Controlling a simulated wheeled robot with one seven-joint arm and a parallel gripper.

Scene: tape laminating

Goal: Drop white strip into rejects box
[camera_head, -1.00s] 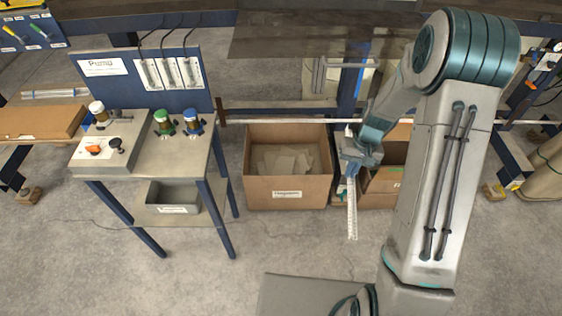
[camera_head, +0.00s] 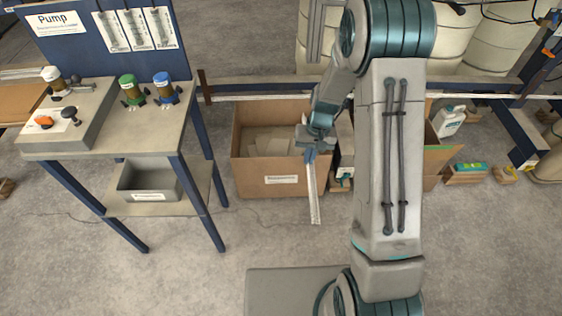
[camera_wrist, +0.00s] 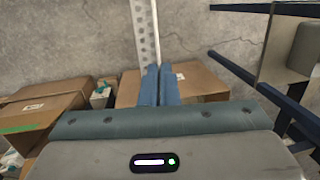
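My gripper (camera_head: 310,153) is shut on the white strip (camera_head: 314,195), which hangs down toward the floor in front of the right edge of a cardboard box (camera_head: 250,187). In the wrist view the fingers (camera_wrist: 158,84) are close together, and the perforated strip (camera_wrist: 145,35) runs away from them. The box has a white label too small to read and flat pale pieces inside. It also shows below the fingers in the wrist view (camera_wrist: 205,83). A second open box (camera_head: 433,160) is partly hidden behind my arm. I cannot tell from the labels which is the rejects box.
A pump table (camera_head: 150,125) with a grey bin (camera_head: 150,196) on its lower shelf stands left of the box. A rail (camera_head: 255,97) runs behind the boxes. A bottle (camera_head: 450,122) and small packages (camera_head: 465,172) are at the right. The floor in front is clear.

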